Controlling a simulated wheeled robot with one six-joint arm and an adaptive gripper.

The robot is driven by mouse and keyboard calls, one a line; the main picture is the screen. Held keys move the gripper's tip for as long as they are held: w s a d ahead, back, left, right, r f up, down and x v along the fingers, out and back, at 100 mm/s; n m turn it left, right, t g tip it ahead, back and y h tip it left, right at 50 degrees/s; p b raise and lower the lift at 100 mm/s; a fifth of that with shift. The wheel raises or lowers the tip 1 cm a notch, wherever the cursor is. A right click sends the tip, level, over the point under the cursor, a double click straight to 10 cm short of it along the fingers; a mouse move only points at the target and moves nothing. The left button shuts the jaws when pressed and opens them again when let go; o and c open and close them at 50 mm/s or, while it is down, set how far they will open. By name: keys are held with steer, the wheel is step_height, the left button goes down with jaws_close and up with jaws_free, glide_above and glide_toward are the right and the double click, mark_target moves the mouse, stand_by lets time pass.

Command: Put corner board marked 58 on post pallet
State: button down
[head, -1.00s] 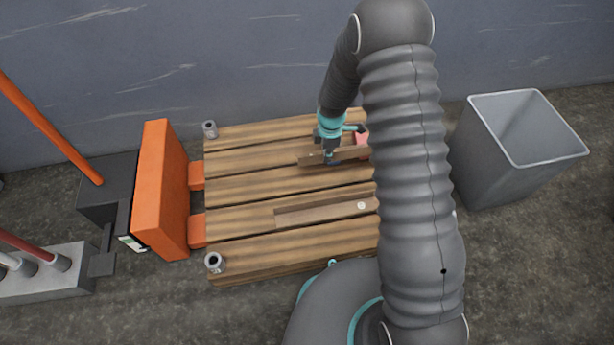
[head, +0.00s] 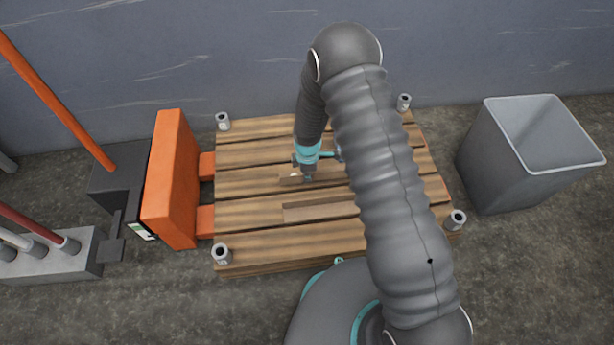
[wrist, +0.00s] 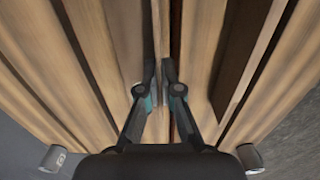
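The post pallet (head: 240,159) is a slatted wooden deck with a short grey post at each corner. My gripper (head: 308,179) is over its middle in the head view. A narrow brown corner board (head: 289,181) is at my fingertips, close above or on the slats; I cannot tell which. In the wrist view my gripper (wrist: 160,92) has its fingers nearly together with a thin board edge between them. A second brown board (head: 320,212) lies on the pallet nearer to me. My arm hides the right parts of both boards. No number is readable.
Corner posts rise at back left (head: 223,121), front left (head: 222,254), back right (head: 404,102) and front right (head: 455,220). An orange block (head: 170,180) with forks stands left of the pallet. A grey bin (head: 525,165) stands right. A grey wall is behind.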

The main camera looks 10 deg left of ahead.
steer(key=shift+f, duration=0.2)
steer(key=shift+f, duration=0.1)
steer(key=shift+f+b, duration=0.35)
steer(key=shift+b, duration=0.1)
steer(key=shift+f, duration=0.2)
steer(key=c, duration=1.3)
jaws_free()
steer(key=shift+r, duration=0.1)
